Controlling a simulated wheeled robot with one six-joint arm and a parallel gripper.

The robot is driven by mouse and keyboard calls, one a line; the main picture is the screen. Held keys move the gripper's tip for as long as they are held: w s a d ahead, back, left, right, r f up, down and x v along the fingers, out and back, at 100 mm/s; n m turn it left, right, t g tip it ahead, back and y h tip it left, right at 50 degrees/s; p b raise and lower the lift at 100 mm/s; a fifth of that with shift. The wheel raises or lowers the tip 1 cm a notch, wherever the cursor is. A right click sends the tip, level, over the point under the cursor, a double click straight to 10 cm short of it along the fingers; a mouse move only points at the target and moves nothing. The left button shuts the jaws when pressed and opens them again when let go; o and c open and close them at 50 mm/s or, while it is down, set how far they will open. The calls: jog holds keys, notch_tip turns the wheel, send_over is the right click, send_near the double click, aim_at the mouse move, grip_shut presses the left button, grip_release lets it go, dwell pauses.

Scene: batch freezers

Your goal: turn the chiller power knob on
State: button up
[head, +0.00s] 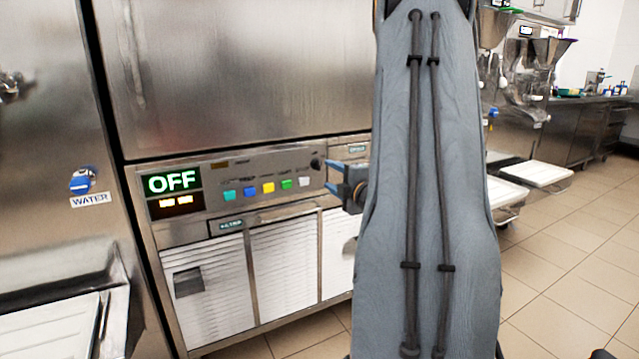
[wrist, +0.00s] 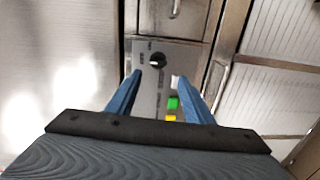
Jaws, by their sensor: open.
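The chiller power knob (head: 317,163) is a small black dial at the right end of the chiller's control panel (head: 225,171). A lit display (head: 173,182) at the panel's left end reads OFF. My gripper (head: 328,174) is at the panel's right end, its two blue fingers apart and pointing at the panel, close to the knob. In the wrist view the knob (wrist: 157,59) sits just beyond the fingertips, roughly midway between them, with a light mark on its face. Nothing is between the fingers. I cannot tell whether a finger touches the panel.
Several coloured buttons (head: 268,187) run left of the knob. Louvred doors (head: 285,262) are below the panel. A steel machine with a blue WATER knob (head: 82,181) stands at left. My arm hides part of the chiller's right side. Tiled floor (head: 560,270) is clear at right.

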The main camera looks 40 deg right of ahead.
aim_at(319, 166)
jog(key=shift+n+t, duration=0.3)
jog(key=shift+d+b+x, duration=0.2)
jog(key=shift+x, duration=1.7)
jog(key=shift+d+b+x, duration=0.2)
jog(key=shift+d+x, duration=0.05)
jog(key=shift+x, duration=1.6)
jog(key=shift+s, duration=0.1)
jog(key=c, duration=1)
jog(key=shift+c, duration=0.2)
